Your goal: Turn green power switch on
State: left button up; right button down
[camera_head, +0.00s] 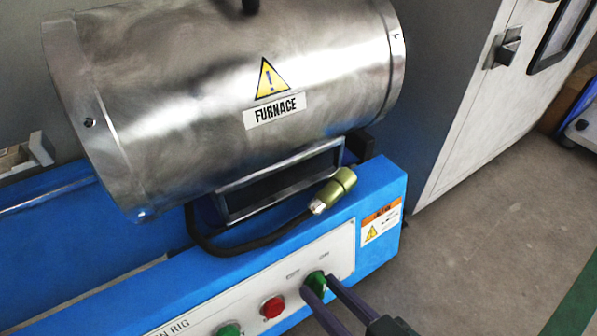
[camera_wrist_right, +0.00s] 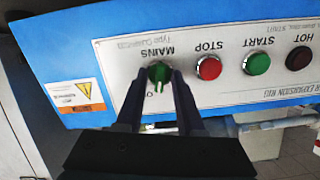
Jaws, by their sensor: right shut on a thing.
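The green power switch (camera_head: 316,281) is a rotary knob at the right end of the white control panel on the blue rig. In the right wrist view the switch (camera_wrist_right: 159,71) appears upside down beside the label "MAINS", with its pale grip ridge pointing straight down the picture. My right gripper (camera_head: 319,285) comes in from the lower right, its two dark fingers shut on the switch from either side. The fingers also show in the right wrist view (camera_wrist_right: 159,84), flanking the knob. They partly hide the knob and lettering. My left gripper is not in view.
A red stop button (camera_head: 272,307) sits just left of the switch, with a green start button (camera_head: 229,331) farther left. A steel furnace cylinder (camera_head: 240,85) rests above the panel. Floor (camera_head: 480,245) is clear at right.

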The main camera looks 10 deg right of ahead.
jog(key=m, duration=0.4)
jog(key=shift+f+m+y+b, duration=0.1)
jog(key=shift+m+y+b, duration=0.2)
jog(key=shift+m, duration=0.8)
jog(key=c, duration=1)
grip_release()
jog(key=shift+o, duration=0.5)
